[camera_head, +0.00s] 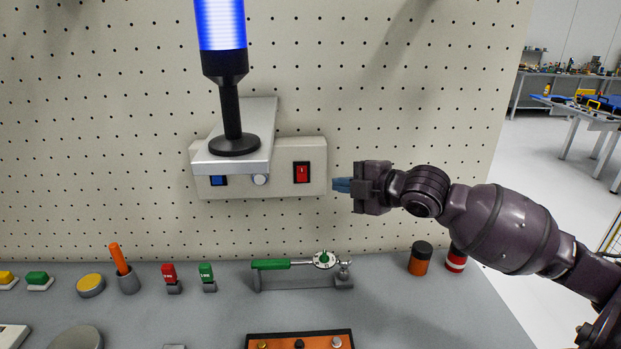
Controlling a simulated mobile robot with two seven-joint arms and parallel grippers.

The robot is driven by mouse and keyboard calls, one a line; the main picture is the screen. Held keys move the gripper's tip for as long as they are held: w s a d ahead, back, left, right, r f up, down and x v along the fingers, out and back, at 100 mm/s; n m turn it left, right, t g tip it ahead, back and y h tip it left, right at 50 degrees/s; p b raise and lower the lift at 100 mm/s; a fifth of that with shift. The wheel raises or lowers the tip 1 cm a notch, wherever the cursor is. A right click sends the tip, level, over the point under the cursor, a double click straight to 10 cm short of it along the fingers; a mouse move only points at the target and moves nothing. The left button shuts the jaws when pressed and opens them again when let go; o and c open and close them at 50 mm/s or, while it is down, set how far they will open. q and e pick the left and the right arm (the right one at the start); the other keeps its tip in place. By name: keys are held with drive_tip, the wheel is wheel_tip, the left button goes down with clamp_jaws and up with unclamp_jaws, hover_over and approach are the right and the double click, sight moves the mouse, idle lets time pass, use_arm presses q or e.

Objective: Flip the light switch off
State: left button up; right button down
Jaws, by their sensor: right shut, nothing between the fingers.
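A light-coloured control box (314,170) is fixed to the pegboard. A signal lamp (221,30) stands on the box's shelf and glows blue. My right gripper (338,185) comes in from the right with its fingers shut and empty. Its fingertips are just right of the box's right edge, at about the height of the red switch, and seem apart from it. Which way each rocker is tipped is too small to tell. My left gripper is not in view.
The grey bench (390,315) below holds a green-handled toggle clamp (300,268), red and green switches, an orange-handled tool (119,260), an orange jar (420,258) and an orange panel (300,340). The pegboard (420,90) is bare around my right gripper.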

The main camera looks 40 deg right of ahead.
drive_tip(key=p, duration=0.1)
approach(301, 178)
drive_tip(key=w+a, duration=0.3)
drive_tip(key=a, duration=0.1)
drive_tip(key=shift+w+d+f+p, duration=0.2)
drive_tip(key=shift+w+d+f, duration=0.15)
drive_tip(key=shift+w, duration=0.15)
drive_tip(key=shift+w+d+f+p, duration=0.2)
drive_tip(key=shift+w+d+f, duration=0.15)
drive_tip(key=shift+w, duration=0.2)
drive_tip(key=shift+w+d+f, duration=0.15)
drive_tip(key=shift+w+d, duration=0.2)
drive_tip(key=shift+w, duration=0.15)
